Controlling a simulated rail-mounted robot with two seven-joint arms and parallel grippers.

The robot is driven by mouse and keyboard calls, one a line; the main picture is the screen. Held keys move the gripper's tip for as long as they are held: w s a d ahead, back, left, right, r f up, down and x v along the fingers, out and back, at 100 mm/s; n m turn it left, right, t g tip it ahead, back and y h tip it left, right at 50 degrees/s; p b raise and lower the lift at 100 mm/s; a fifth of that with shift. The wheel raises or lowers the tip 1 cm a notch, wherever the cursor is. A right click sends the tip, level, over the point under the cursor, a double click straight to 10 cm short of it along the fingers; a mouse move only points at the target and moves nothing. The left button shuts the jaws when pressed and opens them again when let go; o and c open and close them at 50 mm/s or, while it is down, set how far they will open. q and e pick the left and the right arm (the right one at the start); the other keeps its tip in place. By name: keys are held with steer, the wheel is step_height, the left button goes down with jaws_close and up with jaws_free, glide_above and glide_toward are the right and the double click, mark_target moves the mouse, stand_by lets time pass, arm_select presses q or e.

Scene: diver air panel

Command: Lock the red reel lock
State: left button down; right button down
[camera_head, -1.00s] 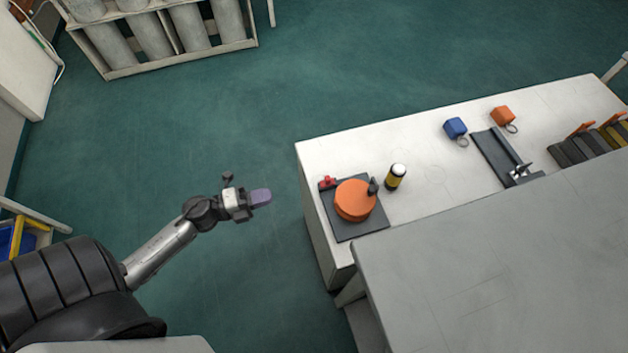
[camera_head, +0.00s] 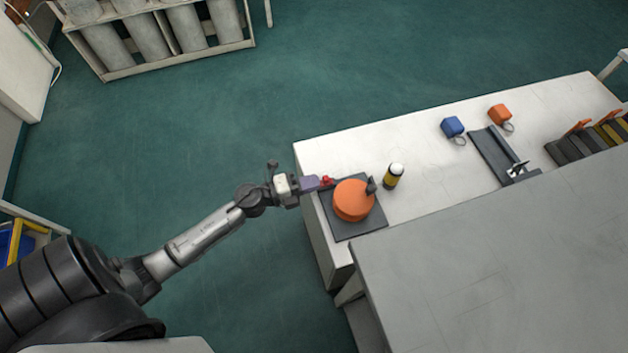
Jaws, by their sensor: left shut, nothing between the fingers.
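The red reel lock (camera_head: 327,181) is a small red piece at the far left corner of a dark base plate (camera_head: 352,229) on the white bench. An orange reel (camera_head: 353,200) sits on the same plate, just right of and nearer than the lock. My left gripper (camera_head: 318,183) is shut and empty, with its purple-grey fingers right at the left side of the red lock. They partly cover the lock, and I cannot tell whether they touch it. My right gripper is not in view.
A yellow and black cylinder with a white top (camera_head: 393,176) stands right of the reel. A grey panel (camera_head: 500,265) fills the near right.

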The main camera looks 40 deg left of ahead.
mark_target(323, 180)
arm_select(q)
steer(key=shift+w+d, duration=0.2)
steer(key=shift+w, duration=0.1)
steer(key=shift+w, duration=0.1)
steer(key=shift+p+x, duration=0.7)
steer(key=shift+x, duration=0.15)
steer(key=shift+w+d+r, duration=0.1)
steer(key=shift+w+d, duration=0.05)
steer(key=shift+w, duration=0.05)
steer(key=shift+s, duration=0.1)
